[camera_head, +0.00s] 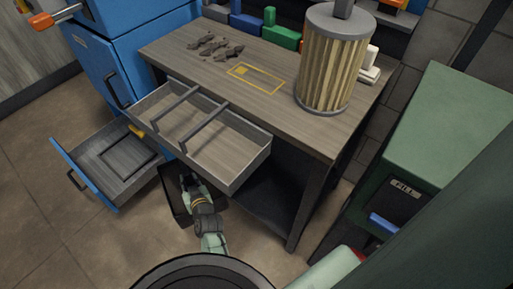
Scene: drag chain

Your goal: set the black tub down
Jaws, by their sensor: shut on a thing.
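The black tub (173,203) is a dark, open-looking shape low in front of the bench, below the open bench drawer. My arm reaches up from the bottom of the picture. My gripper (187,180) is at the tub, shut on it. The fingertips are small and dark against the tub, so the exact hold is hard to see. The drawer front hides part of the tub's far side. I cannot tell whether the tub touches the floor.
A workbench (262,95) has an open divided drawer (238,136) overhanging the tub. A blue cabinet's lower drawer (118,165) stands open at left. A pleated filter (333,65) stands on the bench. A green cabinet (455,125) is at right. Floor (100,240) is clear at lower left.

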